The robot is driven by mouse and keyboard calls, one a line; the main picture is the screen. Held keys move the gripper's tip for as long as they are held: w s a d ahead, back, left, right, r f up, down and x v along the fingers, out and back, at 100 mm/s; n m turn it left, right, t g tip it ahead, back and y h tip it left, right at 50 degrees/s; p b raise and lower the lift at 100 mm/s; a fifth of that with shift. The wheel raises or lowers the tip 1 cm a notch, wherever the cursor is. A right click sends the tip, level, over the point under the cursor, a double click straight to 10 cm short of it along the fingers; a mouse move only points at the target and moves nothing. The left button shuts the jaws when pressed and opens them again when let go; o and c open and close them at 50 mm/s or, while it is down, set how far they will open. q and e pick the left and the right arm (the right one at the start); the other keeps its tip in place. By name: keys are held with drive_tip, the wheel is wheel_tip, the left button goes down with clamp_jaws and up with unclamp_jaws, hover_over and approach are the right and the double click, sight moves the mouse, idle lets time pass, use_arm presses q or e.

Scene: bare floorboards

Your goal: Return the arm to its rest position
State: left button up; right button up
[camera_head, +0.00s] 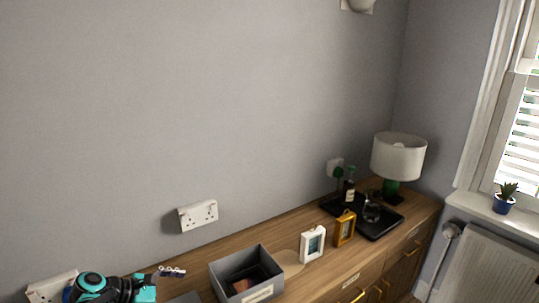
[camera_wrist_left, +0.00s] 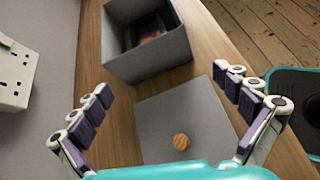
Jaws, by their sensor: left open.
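My left arm (camera_head: 105,288) comes in at the bottom left of the head view, over the near left part of the wooden sideboard (camera_head: 290,238). A finger of my left gripper (camera_head: 172,271) shows there beside the wall. In the left wrist view my left gripper (camera_wrist_left: 162,81) is open, its two fingers spread wide with nothing between them. Below it a flat grey panel (camera_wrist_left: 160,113) with a small round brown striped knob or ball (camera_wrist_left: 181,142) lies on the wood. My right gripper is in neither view.
A grey open box (camera_head: 232,275), also in the wrist view (camera_wrist_left: 160,66), holds a reddish item. A wall socket (camera_head: 198,215) sits behind.

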use_arm(q)
drive_tip(key=s+d+m+y, duration=0.2)
drive_tip(key=s+m+y, duration=0.2)
drive_tip(key=s+m, duration=0.5)
drive_tip(key=s+d+m+t+y, duration=0.1)
drive_tip(key=s+d+m+y, duration=0.2)
drive_tip(key=s+m, duration=0.6)
drive_tip(key=m+y, duration=0.2)
drive_tip(key=m, duration=0.1)
drive_tip(key=shift+s+d+m+y, duration=0.25)
drive_tip(key=shift+m+y, duration=0.05)
drive_tip(key=shift+m, duration=0.1)
